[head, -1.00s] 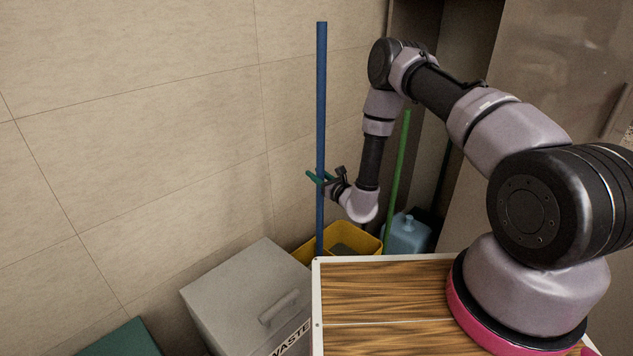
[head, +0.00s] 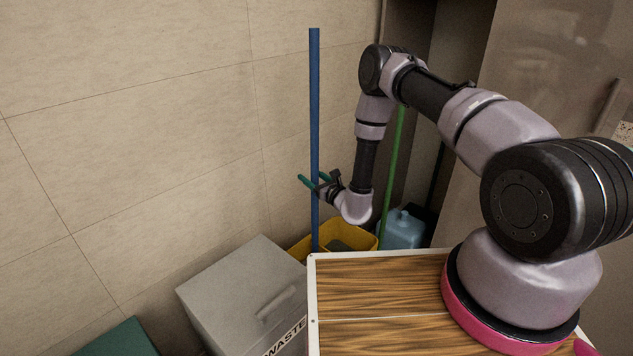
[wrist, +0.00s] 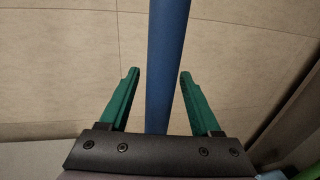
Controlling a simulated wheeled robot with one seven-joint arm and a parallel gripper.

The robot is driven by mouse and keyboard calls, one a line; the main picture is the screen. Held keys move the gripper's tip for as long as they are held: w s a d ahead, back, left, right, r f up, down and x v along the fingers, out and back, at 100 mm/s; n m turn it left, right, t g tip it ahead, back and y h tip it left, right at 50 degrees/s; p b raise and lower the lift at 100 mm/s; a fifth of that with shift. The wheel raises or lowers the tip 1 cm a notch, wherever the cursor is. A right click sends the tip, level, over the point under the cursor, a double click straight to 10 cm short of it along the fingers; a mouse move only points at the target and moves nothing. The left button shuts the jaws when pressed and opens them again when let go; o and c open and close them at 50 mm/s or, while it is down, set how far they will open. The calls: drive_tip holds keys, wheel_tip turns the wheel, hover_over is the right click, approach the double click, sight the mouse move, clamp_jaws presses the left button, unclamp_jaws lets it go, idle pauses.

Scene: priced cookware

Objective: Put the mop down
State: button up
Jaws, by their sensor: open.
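The mop's blue handle (head: 314,120) stands upright near the tiled wall in the head view. Its lower end is hidden behind the wooden-topped surface and the yellow bucket area. My gripper (head: 312,183) is open at the handle, about midway up its visible length. In the wrist view the blue handle (wrist: 168,60) passes between the two green fingers of my gripper (wrist: 158,78), with a gap on each side. The mop head is not visible.
A yellow bucket (head: 299,250) stands on the floor by the handle. A grey waste bin (head: 235,290) is at the left. A green pole (head: 391,180) and a blue jug (head: 402,228) stand behind my arm. The wood-grain top (head: 375,285) is in front.

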drive_tip(key=v, duration=1.2)
drive_tip(key=a+r+n+g+y, duration=0.3)
drive_tip(key=r+n+y, duration=0.1)
drive_tip(key=r, duration=0.6)
drive_tip(key=a+r+n+g+y, duration=0.3)
drive_tip(key=a+r+n+y, duration=0.1)
drive_tip(key=r, duration=0.6)
drive_tip(key=s+r+n+g, duration=1)
drive_tip(key=r, duration=0.5)
drive_tip(key=s+d+r+n+h, duration=0.6)
drive_tip(key=s+d+h, duration=0.25)
drive_tip(key=s, duration=0.25)
drive_tip(key=s+d+r+t+h, duration=0.2)
drive_tip(key=d+r+t+h, duration=0.1)
drive_tip(key=d, duration=0.4)
drive_tip(key=s+d+r+n+t+h, duration=0.1)
drive_tip(key=s+d+r+t+h, duration=0.1)
drive_tip(key=d+r+t+h, duration=0.2)
drive_tip(key=d+t, duration=0.1)
drive_tip(key=d, duration=0.2)
drive_tip(key=shift+d+r, duration=0.4)
